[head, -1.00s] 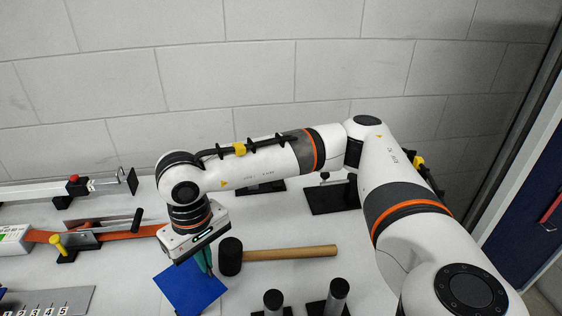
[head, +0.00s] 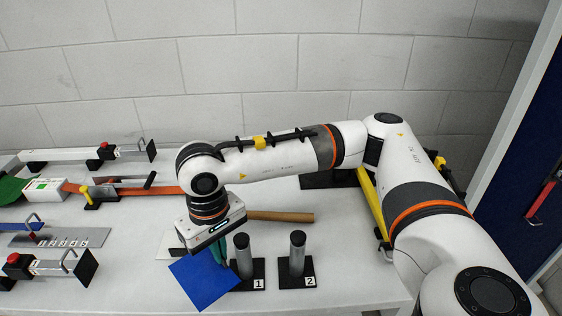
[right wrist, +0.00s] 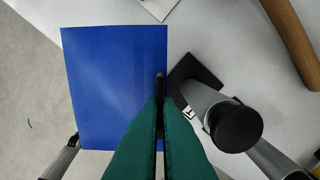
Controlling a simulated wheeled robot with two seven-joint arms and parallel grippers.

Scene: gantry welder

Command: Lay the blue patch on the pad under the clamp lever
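The blue patch (head: 205,285) is a flat square sheet, tilted at the table's front in the head view. It fills the left middle of the right wrist view (right wrist: 110,85). My right gripper (head: 218,250) has green fingers, which also show in the right wrist view (right wrist: 161,100). They are closed together on the patch's right edge, beside a small dark piece. The patch hangs near the post marked 1. I cannot tell for certain which fixture holds the pad; a yellow lever (head: 370,200) shows partly behind my right arm. My left gripper is not in view.
Post 1 (head: 243,257) and post 2 (head: 298,257) stand upright on black bases near the patch. A wooden handle (head: 285,216) lies behind them. Red-buttoned clamps (head: 50,267), a numbered plate (head: 75,238) and an orange strip (head: 165,190) occupy the left.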

